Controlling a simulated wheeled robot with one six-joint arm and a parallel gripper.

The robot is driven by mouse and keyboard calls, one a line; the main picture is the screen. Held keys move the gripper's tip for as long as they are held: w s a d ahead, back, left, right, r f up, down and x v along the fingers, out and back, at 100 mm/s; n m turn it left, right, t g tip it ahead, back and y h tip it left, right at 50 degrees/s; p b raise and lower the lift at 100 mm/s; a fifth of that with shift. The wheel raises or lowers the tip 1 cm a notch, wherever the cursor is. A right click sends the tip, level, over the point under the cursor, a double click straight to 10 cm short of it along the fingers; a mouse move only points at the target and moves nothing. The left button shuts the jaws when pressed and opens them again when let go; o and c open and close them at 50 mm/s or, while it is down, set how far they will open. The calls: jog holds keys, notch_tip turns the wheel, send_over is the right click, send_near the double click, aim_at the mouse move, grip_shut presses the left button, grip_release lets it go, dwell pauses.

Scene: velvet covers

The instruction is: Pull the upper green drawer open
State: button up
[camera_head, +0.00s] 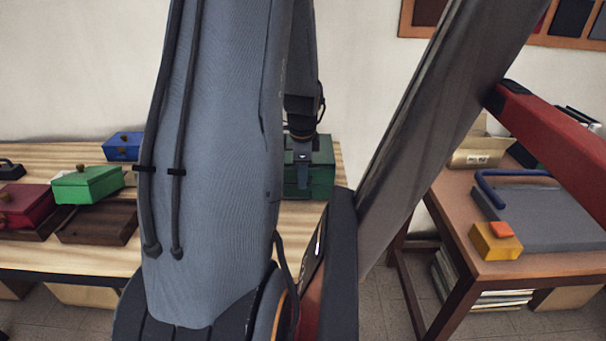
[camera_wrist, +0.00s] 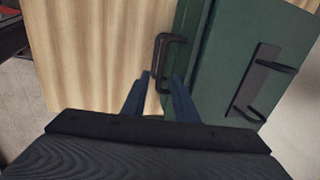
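The dark green drawer cabinet (camera_head: 322,160) stands near the right end of the wooden table, partly hidden behind my arm. It fills the right side of the wrist view (camera_wrist: 222,60). One black bar handle (camera_wrist: 163,45) is at its left edge, just ahead of my fingers. A second black handle on a dark plate (camera_wrist: 258,82) is farther right. I cannot tell from this tilted view which is the upper one. My gripper (camera_wrist: 160,76) is open, fingers apart, with the near end of the left handle between or just beyond the tips. Contact is unclear.
The wooden table (camera_head: 60,255) also holds a blue box (camera_head: 123,146), a green box (camera_head: 88,185), a red box (camera_head: 24,203) and a brown tray (camera_head: 98,224) at left. A brown side table (camera_head: 455,205) stands right, with a gap of floor between.

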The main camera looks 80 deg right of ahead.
jog(key=shift+f, duration=0.15)
grip_shut()
jog(key=shift+d, duration=0.1)
dwell(1.3)
